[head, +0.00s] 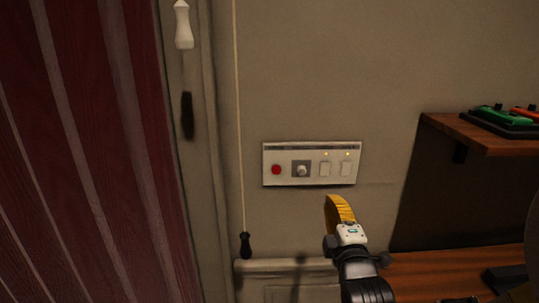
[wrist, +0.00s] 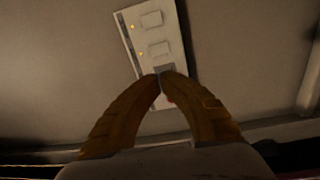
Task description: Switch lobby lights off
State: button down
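A pale switch panel (head: 312,182) is on the wall. From left to right it has a red button (head: 276,170), a round knob (head: 301,170) on a grey square, and two white rocker switches (head: 325,169) (head: 346,169). A small yellow light glows above each switch. I cannot read which one is for the lobby lights. My gripper (head: 335,200), with yellow fingers, is below and in front of the panel's right part. In the wrist view the fingertips (wrist: 160,74) meet, shut and empty, in front of the knob area and mostly hide it; both switches (wrist: 151,19) (wrist: 158,49) show beyond.
A pull cord with a dark handle (head: 245,245) hangs left of the panel. A white cord handle (head: 183,25) hangs further left, beside a red curtain-like surface (head: 85,150). A wooden shelf (head: 480,133) with green and red items juts out at right, above a wooden desk (head: 440,272).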

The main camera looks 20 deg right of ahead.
aim_at(322, 163)
jog(key=shift+d+r+n+t, duration=0.3)
jog(key=shift+d+r+n, duration=0.05)
jog(key=shift+r+n, duration=0.1)
jog(key=b+x, duration=0.2)
jog(key=x, duration=1)
jog(key=shift+w+d, duration=0.1)
jog(key=shift+w, duration=0.15)
jog(key=shift+w+d+r+b, duration=0.1)
jog(key=shift+w+d+b, duration=0.15)
jog(key=shift+w, duration=0.4)
jog(key=shift+w, duration=0.1)
jog(key=shift+w+r, duration=0.2)
jog(key=shift+w, duration=0.1)
jog(key=shift+s, duration=0.1)
